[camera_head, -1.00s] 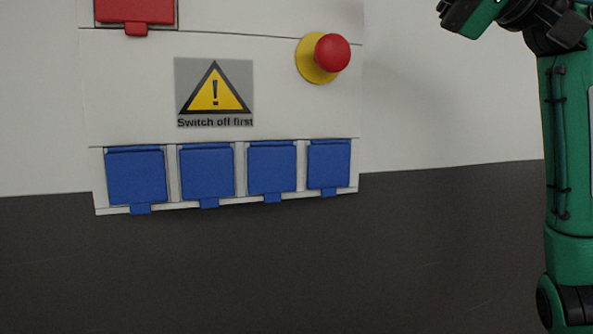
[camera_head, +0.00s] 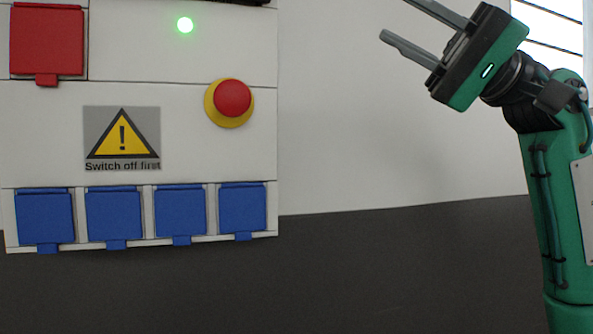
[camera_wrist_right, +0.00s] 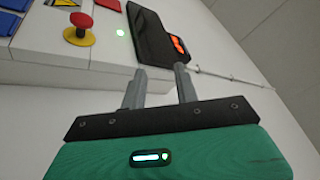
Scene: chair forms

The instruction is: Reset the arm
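My right arm (camera_head: 555,190), green with dark joints, comes in at the right of the head view. Its gripper (camera_head: 395,18) is raised and points to the upper left, with its two grey fingers apart and nothing seen between them. The upper finger runs out of the top of the picture. In the right wrist view the gripper (camera_wrist_right: 160,70) also shows spread, empty fingers, pointing up the picture. My left gripper is in neither view.
A white electrical box (camera_head: 180,65) on the wall holds a red-capped socket (camera_head: 46,40), several blue-capped sockets, a red stop button (camera_head: 232,98) and a lit green lamp (camera_head: 185,25). A black device with orange (camera_wrist_right: 165,40) sits beyond the fingers. The wall between box and gripper is clear.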

